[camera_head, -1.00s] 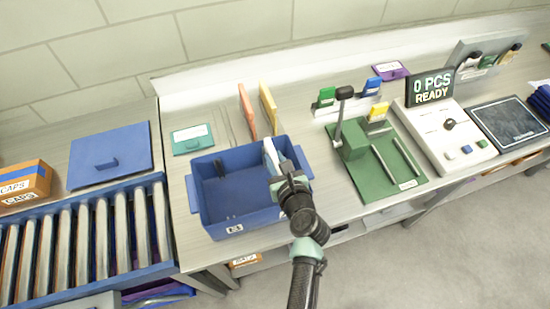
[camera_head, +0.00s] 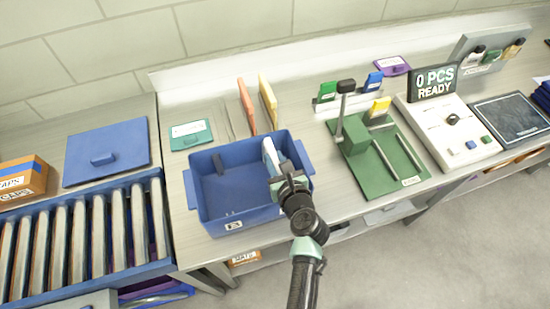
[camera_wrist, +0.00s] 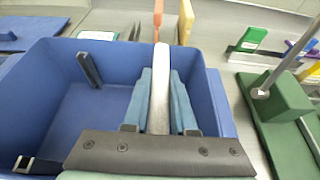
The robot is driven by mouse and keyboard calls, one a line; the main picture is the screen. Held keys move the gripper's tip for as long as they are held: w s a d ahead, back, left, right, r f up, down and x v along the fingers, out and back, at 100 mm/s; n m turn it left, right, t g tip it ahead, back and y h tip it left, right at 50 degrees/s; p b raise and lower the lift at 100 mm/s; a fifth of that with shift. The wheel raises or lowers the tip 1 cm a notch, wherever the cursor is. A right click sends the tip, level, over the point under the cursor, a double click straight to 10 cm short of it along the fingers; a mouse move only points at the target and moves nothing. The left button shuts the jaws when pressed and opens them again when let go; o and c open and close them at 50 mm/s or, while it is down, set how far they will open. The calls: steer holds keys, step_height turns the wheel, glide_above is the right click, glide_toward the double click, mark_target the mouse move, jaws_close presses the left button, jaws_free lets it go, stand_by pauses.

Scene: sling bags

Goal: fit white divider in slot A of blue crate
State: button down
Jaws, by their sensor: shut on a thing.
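The blue crate (camera_head: 205,205) stands open on the bench, and its wall also shows in the wrist view (camera_wrist: 215,105). My gripper (camera_head: 277,172) is over the crate's right part, shut on the white divider (camera_head: 269,152). In the wrist view the divider (camera_wrist: 160,85) stands on edge between the two teal fingers (camera_wrist: 160,108). Its lower edge is hidden, so I cannot tell whether it sits in a slot. A dark ribbed slot piece (camera_wrist: 88,69) is on the crate's far inner wall. I cannot read which slot is A.
An orange divider (camera_head: 246,105) and a yellow divider (camera_head: 267,100) stand behind the crate. A green fixture with a lever (camera_head: 390,160) is to the right. A blue lid (camera_head: 108,150) and a roller conveyor (camera_head: 85,240) are to the left.

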steer(key=shift+f+b, duration=0.6)
steer(key=shift+f, duration=0.2)
steer(key=c, duration=0.7)
jaws_free()
steer(key=shift+s+f, duration=0.1)
steer(key=shift+s, duration=0.05)
steer(key=shift+o, duration=0.3)
steer(key=shift+s+f, duration=0.1)
steer(key=shift+f, duration=0.05)
steer(key=r+v, duration=0.1)
steer(key=v, duration=1.2)
steer(key=shift+w, duration=0.25)
steer(key=shift+f, duration=0.1)
